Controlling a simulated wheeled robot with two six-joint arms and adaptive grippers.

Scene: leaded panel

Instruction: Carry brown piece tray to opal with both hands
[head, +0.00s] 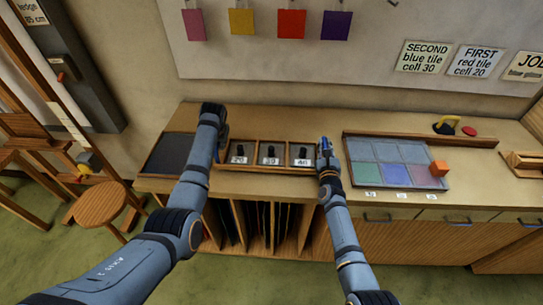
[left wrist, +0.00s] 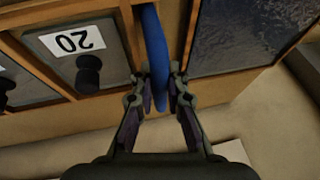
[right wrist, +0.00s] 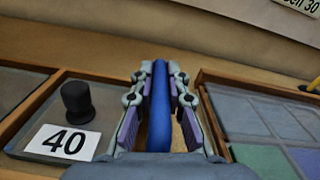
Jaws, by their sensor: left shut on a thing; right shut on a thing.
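The brown piece tray (head: 254,168) lies on the bench, with compartments labelled 20, 30 and 40, each holding a black knob. My left gripper (head: 213,112) is at its left end; in the left wrist view the fingers (left wrist: 160,88) are closed on a blue handle (left wrist: 153,40) beside the 20 compartment. My right gripper (head: 325,152) is at the right end; in the right wrist view its fingers (right wrist: 160,85) are closed on another blue handle (right wrist: 160,125) beside the 40 compartment. I cannot pick out anything marked opal.
A wood-framed dark textured panel (head: 168,153) lies close left of the tray. A yellow-handled tool (head: 447,124) and red disc (head: 470,131) lie behind. A stool (head: 100,205) stands left.

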